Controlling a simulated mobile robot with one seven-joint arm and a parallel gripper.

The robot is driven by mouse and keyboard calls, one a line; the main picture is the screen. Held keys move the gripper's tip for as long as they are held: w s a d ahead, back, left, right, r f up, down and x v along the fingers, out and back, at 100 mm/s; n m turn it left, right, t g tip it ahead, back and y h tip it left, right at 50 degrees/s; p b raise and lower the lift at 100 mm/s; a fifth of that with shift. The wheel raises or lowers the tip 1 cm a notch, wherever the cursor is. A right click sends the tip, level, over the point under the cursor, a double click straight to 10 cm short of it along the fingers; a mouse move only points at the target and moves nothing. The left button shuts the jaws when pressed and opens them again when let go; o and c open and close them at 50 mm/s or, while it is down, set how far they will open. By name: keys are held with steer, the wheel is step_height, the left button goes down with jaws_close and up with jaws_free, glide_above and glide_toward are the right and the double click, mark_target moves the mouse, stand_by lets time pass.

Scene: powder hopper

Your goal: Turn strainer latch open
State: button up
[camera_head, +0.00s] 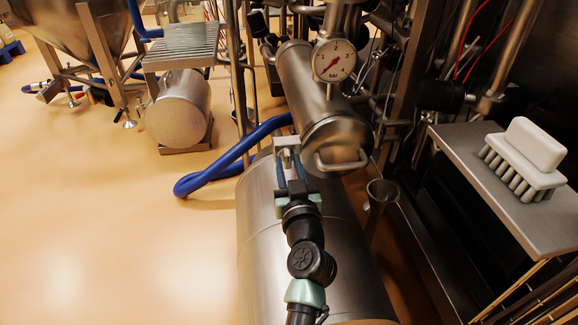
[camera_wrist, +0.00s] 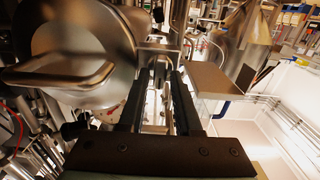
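The strainer (camera_head: 300,80) is a lying steel cylinder with a round end lid (camera_head: 336,142) and a bent bar handle (camera_head: 340,163). The lid (camera_wrist: 75,45) and its bar handle (camera_wrist: 70,80) fill the left of the wrist view. A small bright metal piece (camera_head: 286,142), which looks like the latch, sits at the lid's left side; it also shows in the wrist view (camera_wrist: 158,48). My gripper (camera_head: 290,165) is right at it, its two fingers apart with a visible gap (camera_wrist: 160,80). Whether the fingers touch the latch is unclear.
A pressure gauge (camera_head: 334,61) stands on top of the strainer. A blue hose (camera_head: 225,165) curves left of it. A steel shelf (camera_head: 500,175) with a white brush (camera_head: 525,158) is at right.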

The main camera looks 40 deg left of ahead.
jaws_close()
steer(key=shift+m, duration=0.4)
steer(key=m, duration=0.3)
steer(key=shift+m, duration=0.4)
steer(key=m+p, duration=0.1)
steer(key=m, duration=0.3)
steer(key=shift+w+d+f+m, duration=0.1)
steer(key=shift+m, duration=0.2)
steer(key=m+p, duration=0.1)
steer(key=m, duration=0.3)
steer(key=shift+f+m+p, duration=0.2)
steer(key=shift+m+p, duration=0.35)
steer(key=shift+m, duration=1.85)
